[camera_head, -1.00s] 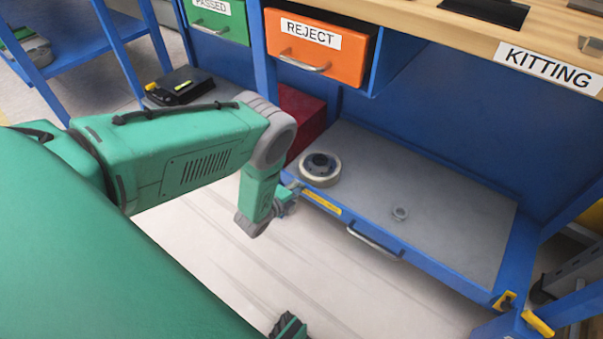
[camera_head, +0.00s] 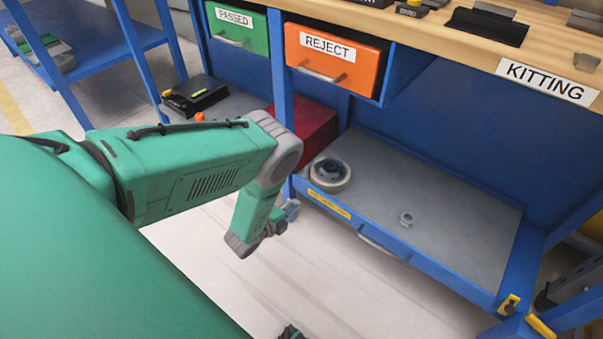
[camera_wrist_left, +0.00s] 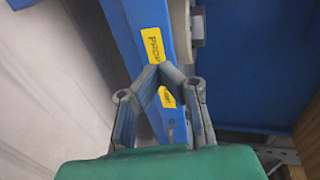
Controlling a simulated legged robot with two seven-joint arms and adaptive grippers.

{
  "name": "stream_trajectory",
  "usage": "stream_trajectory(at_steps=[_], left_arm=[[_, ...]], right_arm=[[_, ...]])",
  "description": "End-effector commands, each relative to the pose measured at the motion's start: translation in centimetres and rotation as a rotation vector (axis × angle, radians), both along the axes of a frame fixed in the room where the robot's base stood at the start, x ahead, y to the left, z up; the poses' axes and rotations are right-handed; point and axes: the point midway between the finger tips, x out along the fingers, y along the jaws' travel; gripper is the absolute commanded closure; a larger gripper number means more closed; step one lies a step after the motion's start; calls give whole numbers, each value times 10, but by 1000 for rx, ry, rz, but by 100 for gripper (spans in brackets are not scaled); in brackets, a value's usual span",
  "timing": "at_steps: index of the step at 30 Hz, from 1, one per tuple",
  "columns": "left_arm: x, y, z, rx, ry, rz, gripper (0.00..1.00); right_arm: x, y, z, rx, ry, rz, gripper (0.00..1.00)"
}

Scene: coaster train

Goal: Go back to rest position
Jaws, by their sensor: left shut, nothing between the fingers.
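My left arm reaches in from the left in the head view, its forearm bent down at the grey joint. My left gripper (camera_head: 289,211) hangs in front of the blue lower shelf's front edge, partly hidden by its own wrist. In the left wrist view the gripper (camera_wrist_left: 163,70) is shut, its fingertips together with nothing between them. Behind the fingers are the blue shelf edge and its yellow label (camera_wrist_left: 153,45).
The lower shelf (camera_head: 460,215) carries a round wheel-like part (camera_head: 330,173) and a small ring (camera_head: 407,219). Behind the arm are a red box (camera_head: 312,128), a black case (camera_head: 196,97), and the green (camera_head: 238,42) and orange (camera_head: 350,70) drawers. Pale floor lies open in front.

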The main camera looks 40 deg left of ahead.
Motion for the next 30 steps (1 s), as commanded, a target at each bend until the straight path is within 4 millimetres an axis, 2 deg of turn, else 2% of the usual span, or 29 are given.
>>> stream_trajectory(at_steps=[3,9,19,22,26,29,30], left_arm=[[-22,0,9,1,4,-1,100],[-45,0,16,2,3,-1,100],[-51,1,16,0,2,1,100],[-51,0,23,-38,35,27,100],[-62,-6,49,-225,199,165,100],[-91,-22,86,-455,401,369,100],[-108,-31,104,-551,486,467,100]], right_arm=[[0,0,13,0,1,0,0],[0,0,21,0,1,1,0],[0,0,22,0,1,0,0],[-1,0,28,0,2,0,0],[0,0,50,0,1,0,0],[0,0,76,0,1,0,0],[0,0,87,0,1,0,0]])
